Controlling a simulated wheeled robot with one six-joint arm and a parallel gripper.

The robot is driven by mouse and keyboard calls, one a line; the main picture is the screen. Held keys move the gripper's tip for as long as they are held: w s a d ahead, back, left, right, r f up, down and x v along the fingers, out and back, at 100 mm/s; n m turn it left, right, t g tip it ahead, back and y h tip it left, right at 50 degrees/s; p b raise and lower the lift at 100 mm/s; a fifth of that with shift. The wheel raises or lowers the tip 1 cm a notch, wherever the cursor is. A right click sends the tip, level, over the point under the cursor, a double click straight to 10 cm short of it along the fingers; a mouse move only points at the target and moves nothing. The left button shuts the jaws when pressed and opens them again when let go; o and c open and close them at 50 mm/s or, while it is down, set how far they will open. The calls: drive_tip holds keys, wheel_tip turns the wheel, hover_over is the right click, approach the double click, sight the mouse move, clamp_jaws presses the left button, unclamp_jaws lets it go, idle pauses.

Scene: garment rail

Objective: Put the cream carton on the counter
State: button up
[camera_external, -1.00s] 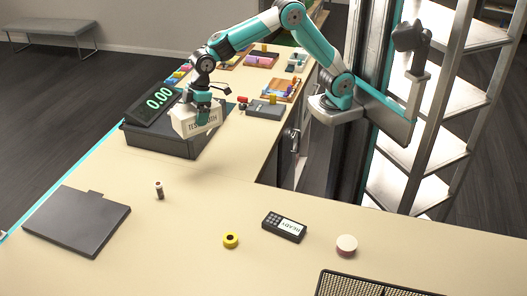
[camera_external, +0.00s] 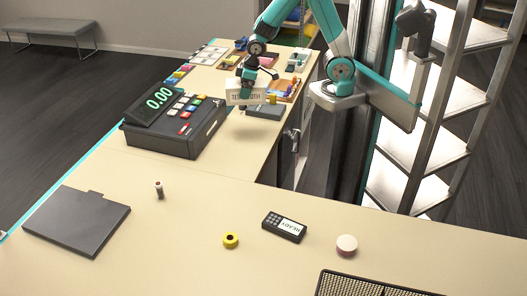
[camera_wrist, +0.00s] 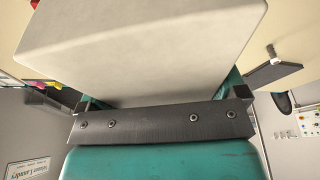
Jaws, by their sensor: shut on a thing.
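The cream carton (camera_external: 247,96) is a pale box with dark lettering on its side. My gripper (camera_external: 249,82) is shut on it from above and holds it over the counter (camera_external: 228,148), to the right of the cash register. A small gap and a shadow below suggest the carton is clear of the surface. In the wrist view the carton (camera_wrist: 140,45) fills the upper middle, between the fingers of my gripper (camera_wrist: 160,100). The fingertips are hidden behind the carton.
The cash register (camera_external: 170,138) with its lit display stands left of the carton. A dark device (camera_external: 265,111) sits close behind and right of it. Terminal (camera_external: 284,227), yellow tape (camera_external: 230,240) and dark panel (camera_external: 76,222) lie in front.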

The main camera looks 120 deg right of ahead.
wheel_tip(320, 180, down, 17)
drive_tip(key=shift+f+p, duration=0.1)
drive_tip(key=shift+p, duration=1)
drive_tip(key=shift+f, duration=0.1)
